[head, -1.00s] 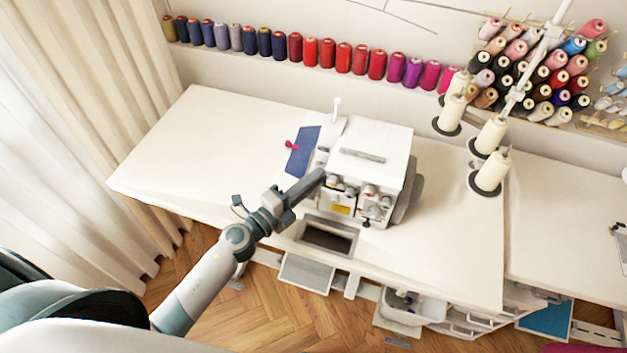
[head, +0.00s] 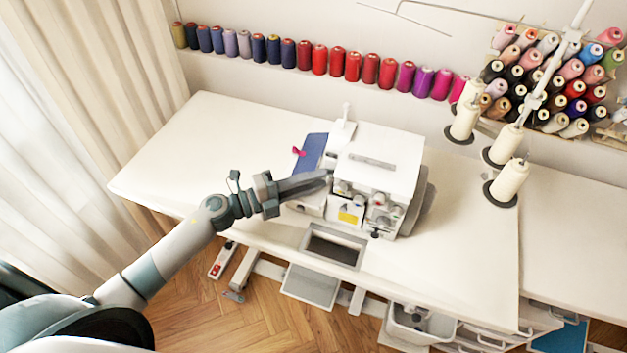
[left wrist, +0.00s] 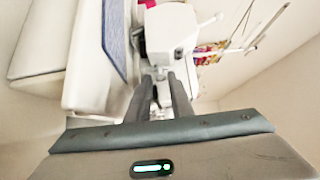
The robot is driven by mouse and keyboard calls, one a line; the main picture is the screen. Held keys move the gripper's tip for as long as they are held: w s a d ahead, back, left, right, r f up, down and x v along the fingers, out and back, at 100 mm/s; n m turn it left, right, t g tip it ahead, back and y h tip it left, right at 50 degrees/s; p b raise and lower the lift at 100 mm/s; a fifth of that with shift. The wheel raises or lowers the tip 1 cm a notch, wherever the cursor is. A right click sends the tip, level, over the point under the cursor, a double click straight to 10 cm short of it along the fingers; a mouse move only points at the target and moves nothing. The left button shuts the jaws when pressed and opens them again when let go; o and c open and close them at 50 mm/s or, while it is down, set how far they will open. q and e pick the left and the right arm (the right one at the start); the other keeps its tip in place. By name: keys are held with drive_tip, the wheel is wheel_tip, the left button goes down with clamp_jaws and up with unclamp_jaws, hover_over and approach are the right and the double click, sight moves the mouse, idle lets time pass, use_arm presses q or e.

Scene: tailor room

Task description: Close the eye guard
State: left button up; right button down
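The white sewing machine (head: 375,165) stands upright on the table, with its needle area at its left front. The eye guard cannot be made out clearly; the gripper fingers cover part of that area. My left gripper (head: 328,177) reaches in from the left, its fingertips close beside the machine's left front; contact cannot be told. In the left wrist view, the two dark fingers of my left gripper (left wrist: 160,77) stand apart with a gap between them and hold nothing visible. The machine (left wrist: 171,30) shows just beyond the tips. My right gripper is not in view.
The white table (head: 200,140) is clear at its left. A blue cloth (head: 312,150) with a pink item (head: 298,152) lies left of the machine. A rectangular opening (head: 334,247) is in the table in front. Cream thread cones (head: 508,178) stand at the right.

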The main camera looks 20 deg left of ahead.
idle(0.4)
